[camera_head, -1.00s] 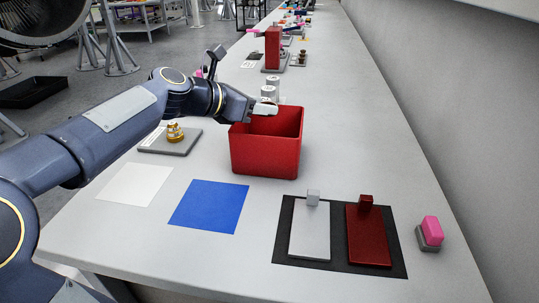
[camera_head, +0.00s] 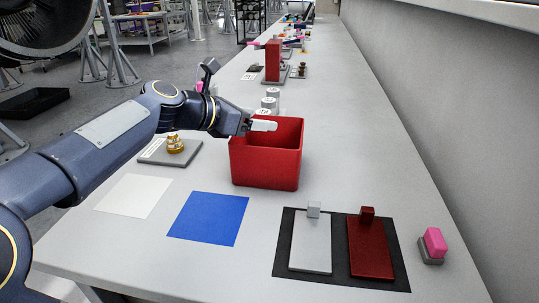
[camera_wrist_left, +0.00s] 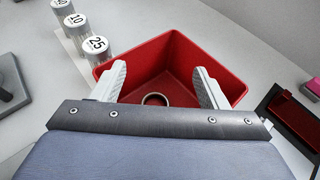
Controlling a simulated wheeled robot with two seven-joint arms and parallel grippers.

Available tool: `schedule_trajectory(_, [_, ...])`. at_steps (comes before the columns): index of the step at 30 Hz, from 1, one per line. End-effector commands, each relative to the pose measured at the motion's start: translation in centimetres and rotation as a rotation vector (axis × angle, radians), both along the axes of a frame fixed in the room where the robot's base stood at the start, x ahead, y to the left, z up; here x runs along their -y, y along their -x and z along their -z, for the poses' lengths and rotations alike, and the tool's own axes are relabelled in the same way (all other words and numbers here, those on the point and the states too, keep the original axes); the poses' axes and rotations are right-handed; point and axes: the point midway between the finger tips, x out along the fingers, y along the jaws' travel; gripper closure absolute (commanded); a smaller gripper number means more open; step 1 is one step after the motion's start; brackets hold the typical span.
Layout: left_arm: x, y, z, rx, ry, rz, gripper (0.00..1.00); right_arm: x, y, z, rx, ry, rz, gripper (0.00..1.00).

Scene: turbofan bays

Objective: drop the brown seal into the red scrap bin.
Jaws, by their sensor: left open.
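The red scrap bin (camera_head: 265,165) stands on the bench in the head view, and its inside fills the middle of the left wrist view (camera_wrist_left: 178,52). The brown seal (camera_wrist_left: 155,99) shows in the left wrist view as a dark ring with a brownish rim, inside the bin's outline between my fingers and clear of both; its lower edge is partly covered by my gripper body. My left gripper (camera_head: 263,126) is over the bin's left rear part. In the left wrist view its fingers (camera_wrist_left: 160,88) are wide apart with nothing between their tips. My right gripper is not in view.
Silver numbered weights (camera_wrist_left: 95,48) stand behind the bin. A grey plate with a brass fitting (camera_head: 175,144) lies left of it. White and blue sheets (camera_head: 208,217) lie in front. A black mat (camera_head: 340,282) holds silver and red plates. A pink block (camera_head: 435,241) sits at right.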

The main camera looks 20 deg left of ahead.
Motion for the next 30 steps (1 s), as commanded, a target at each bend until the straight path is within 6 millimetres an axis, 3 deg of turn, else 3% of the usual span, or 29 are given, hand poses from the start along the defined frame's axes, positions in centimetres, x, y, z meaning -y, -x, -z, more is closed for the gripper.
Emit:
schedule_trajectory(6, [-1.7, 3.2, -1.7, 0.003, -0.001, -0.003, 0.32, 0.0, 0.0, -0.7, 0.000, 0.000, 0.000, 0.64])
schedule_trajectory(12, [-2.6, 5.0, -2.4, 0.003, -0.001, 0.000, 0.32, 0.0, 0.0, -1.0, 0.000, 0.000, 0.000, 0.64])
schedule_trajectory(26, [-2.8, 5.2, -2.6, 0.001, 0.000, 0.000, 0.32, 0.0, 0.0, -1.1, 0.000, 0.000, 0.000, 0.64])
schedule_trajectory(30, [-2.8, 5.2, -4.6, 0.002, -0.001, 0.000, 0.32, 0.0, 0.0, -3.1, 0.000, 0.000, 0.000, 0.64])
